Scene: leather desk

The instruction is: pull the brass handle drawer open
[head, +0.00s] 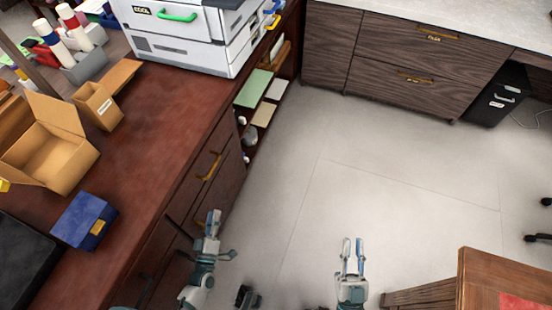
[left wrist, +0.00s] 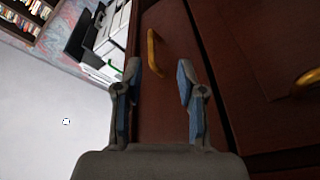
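The brass handle (head: 210,167) is on the front of a dark reddish-brown drawer (head: 218,150) in the desk's side. The drawer looks shut, its front about flush. In the left wrist view the brass handle (left wrist: 154,52) shows ahead, between the lines of the two fingers and beyond their tips. My left gripper (head: 213,217) is open and empty, short of the handle and not touching it; its fingers (left wrist: 158,75) are well apart in the wrist view. My right gripper (head: 353,245) is open and empty over the floor, away from the desk.
A second brass handle (left wrist: 306,80) is at the right of the wrist view. The desk top (head: 165,135) carries an open cardboard box (head: 50,150), a blue box (head: 84,220) and a white printer (head: 190,35). A wooden piece of furniture (head: 495,285) stands lower right. The floor between is clear.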

